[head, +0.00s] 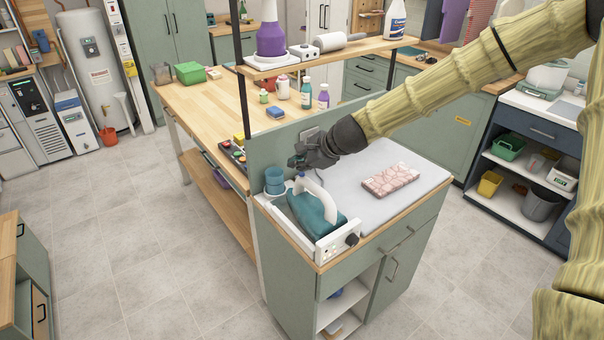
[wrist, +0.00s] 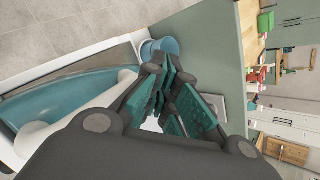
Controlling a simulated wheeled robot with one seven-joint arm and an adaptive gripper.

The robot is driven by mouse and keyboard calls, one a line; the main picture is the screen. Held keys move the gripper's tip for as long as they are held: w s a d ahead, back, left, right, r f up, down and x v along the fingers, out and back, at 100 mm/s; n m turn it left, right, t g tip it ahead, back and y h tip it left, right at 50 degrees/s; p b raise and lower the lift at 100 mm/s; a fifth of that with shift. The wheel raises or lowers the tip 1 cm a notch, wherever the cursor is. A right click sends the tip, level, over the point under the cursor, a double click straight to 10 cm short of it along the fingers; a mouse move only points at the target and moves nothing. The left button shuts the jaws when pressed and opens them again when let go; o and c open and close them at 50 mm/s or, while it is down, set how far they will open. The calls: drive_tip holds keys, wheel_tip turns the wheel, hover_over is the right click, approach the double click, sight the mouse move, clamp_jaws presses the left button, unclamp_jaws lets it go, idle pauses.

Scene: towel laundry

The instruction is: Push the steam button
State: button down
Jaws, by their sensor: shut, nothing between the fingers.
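A teal iron (head: 310,214) with a white handle (head: 318,198) rests on a white base (head: 333,245) at the cabinet's near left corner. A dark knob (head: 352,239) is on the base's right end. My gripper (head: 298,162) is shut and empty, just above and beyond the far end of the handle. In the wrist view, the teal-padded fingers (wrist: 178,100) are together, with the iron (wrist: 70,90) and its handle (wrist: 75,122) to their left. I cannot clearly make out the steam button; the handle's far end is partly behind the gripper.
A green panel (head: 272,146) rises behind. A folded pink patterned cloth (head: 390,180) lies on the grey pad (head: 366,208) to the right.

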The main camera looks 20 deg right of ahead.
sight(299, 179)
drive_tip(key=shift+f, duration=0.4)
drive_tip(key=shift+b, duration=0.3)
idle(0.3)
drive_tip(key=shift+r+p, duration=0.5)
drive_tip(key=shift+r, duration=0.1)
wheel_tip(299, 179, up, 6)
drive_tip(key=p, duration=0.5)
